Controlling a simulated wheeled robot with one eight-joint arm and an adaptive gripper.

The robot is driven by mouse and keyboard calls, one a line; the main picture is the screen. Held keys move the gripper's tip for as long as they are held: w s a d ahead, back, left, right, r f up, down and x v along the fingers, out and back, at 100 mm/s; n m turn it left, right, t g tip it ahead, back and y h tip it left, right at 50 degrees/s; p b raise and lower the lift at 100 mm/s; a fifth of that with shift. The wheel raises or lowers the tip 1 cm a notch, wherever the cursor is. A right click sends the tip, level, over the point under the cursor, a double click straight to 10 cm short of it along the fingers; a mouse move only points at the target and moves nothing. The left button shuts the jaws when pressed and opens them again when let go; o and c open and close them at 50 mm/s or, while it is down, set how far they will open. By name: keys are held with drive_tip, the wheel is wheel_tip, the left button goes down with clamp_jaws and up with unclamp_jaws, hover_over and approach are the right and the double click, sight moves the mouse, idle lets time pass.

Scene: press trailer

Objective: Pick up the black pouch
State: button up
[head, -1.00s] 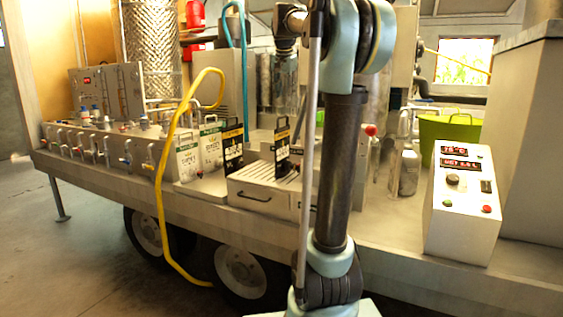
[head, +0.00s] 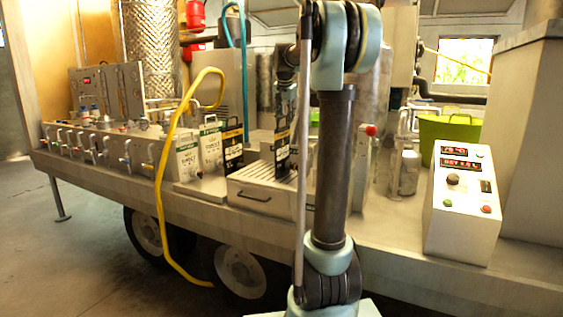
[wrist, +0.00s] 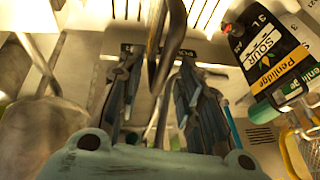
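Two black pouches with pale labels stand upright on the trailer in the head view: one left of the grey drawer box (head: 232,150), one on its slatted top (head: 282,152). My gripper (head: 288,108) points down just above the pouch on the box, partly hidden by my arm. In the wrist view my gripper (wrist: 157,72) is open, with its two fingers apart. A dark thin edge (wrist: 166,48), likely that pouch seen from above, lies between the fingers; contact is unclear. Another black pouch labelled SOUR (wrist: 265,50) is at the right of the wrist view.
White and green pouches (head: 187,160) stand to the left. A yellow hose (head: 160,190) loops in front of the trailer. A control box (head: 462,205) and a green tub (head: 450,128) are to the right. A metal canister (head: 408,172) stands beyond my arm.

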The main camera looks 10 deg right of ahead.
drive_tip(key=shift+f, duration=0.15)
clamp_jaws()
idle(0.4)
